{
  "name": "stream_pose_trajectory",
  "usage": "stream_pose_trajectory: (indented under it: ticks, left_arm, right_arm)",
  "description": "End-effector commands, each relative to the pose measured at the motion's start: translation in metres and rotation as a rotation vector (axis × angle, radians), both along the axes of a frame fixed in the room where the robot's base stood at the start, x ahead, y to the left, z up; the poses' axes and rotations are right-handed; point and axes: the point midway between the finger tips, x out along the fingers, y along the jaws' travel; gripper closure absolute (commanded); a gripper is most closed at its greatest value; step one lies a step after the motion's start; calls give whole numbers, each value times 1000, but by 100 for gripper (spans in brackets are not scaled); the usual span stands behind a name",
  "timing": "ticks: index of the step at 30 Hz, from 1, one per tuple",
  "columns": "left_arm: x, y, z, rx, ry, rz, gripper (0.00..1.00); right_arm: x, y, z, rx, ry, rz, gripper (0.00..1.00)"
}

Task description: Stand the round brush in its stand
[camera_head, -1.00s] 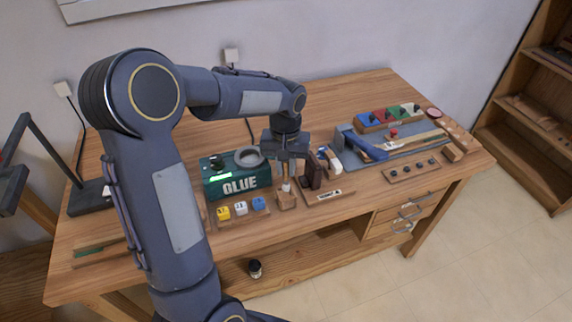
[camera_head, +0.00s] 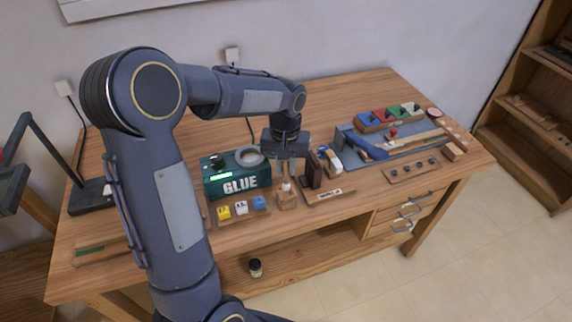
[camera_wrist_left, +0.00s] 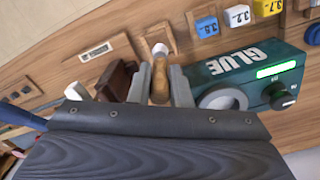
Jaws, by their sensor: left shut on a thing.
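The round brush has a wooden handle (camera_wrist_left: 160,82) and a white tip (camera_wrist_left: 160,50). My left gripper (camera_wrist_left: 161,88) is shut on the handle, with a finger on each side. In the head view, my left gripper (camera_head: 286,165) points down, and the white tip (camera_head: 286,185) shows below it, roughly upright. The small wooden stand (camera_head: 287,201) is directly below the tip at the bench's front; it also shows in the wrist view (camera_wrist_left: 148,38). I cannot tell whether the tip is inside the stand or just above it. My right gripper is not in view.
A green glue box (camera_head: 237,183) with a grey ring stands close left of the gripper. Numbered blocks (camera_head: 241,208) sit in front of it. A dark brown block (camera_head: 313,172) stands close right. A blue-grey mat (camera_head: 404,154) lies further right.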

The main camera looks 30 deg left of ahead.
Motion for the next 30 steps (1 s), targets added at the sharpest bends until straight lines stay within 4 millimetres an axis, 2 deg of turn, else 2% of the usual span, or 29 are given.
stream_pose_trajectory:
  ticks: [11,30]
  left_arm:
    - [0,0,-1,0,0,-1,100]
    - [0,0,-13,0,1,-1,100]
  right_arm:
    - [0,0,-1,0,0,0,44]
    - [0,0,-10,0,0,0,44]
